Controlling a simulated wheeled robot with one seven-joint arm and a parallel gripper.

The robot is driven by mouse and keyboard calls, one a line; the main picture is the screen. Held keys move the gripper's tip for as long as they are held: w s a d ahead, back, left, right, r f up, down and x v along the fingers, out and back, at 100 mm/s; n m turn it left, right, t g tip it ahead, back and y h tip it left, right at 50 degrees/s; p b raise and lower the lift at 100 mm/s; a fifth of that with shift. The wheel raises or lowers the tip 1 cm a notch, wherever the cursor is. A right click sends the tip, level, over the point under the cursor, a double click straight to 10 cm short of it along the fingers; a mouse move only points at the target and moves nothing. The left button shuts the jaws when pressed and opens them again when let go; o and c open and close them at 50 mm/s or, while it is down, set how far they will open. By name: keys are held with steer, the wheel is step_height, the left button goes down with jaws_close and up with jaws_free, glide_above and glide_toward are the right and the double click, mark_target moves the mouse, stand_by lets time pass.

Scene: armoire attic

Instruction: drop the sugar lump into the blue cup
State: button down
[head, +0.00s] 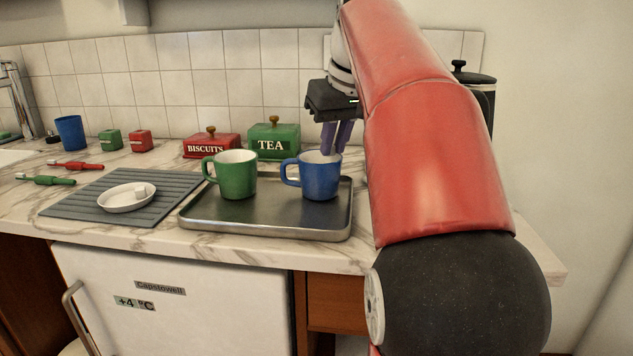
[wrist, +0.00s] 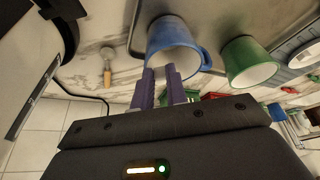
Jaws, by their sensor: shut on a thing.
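The blue cup (head: 320,178) stands upright on the right part of the metal tray (head: 266,229). In the wrist view the blue cup (wrist: 173,38) shows its pale inside beyond my fingertips. My gripper (head: 331,152) points down with its purple fingertips at the blue cup's mouth. Its fingers (wrist: 160,74) are close together, shut on a small sugar lump that is hard to make out against the pale cup inside. Another white lump (head: 140,191) lies on the white dish (head: 118,206) at the left.
A green cup (head: 236,176) stands close left of the blue cup. Behind are the green TEA tin (head: 273,144) and red BISCUITS tin (head: 211,148). A grey ribbed mat (head: 75,208) bears the dish. A blue tumbler (head: 71,133) stands at the back left.

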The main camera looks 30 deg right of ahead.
steer(key=c, duration=1.3)
jaws_free()
steer(key=shift+r, duration=0.15)
steer(key=p+v, duration=0.2)
steer(key=v, duration=0.5)
steer(key=shift+s+r, duration=0.2)
steer(key=shift+r, duration=0.05)
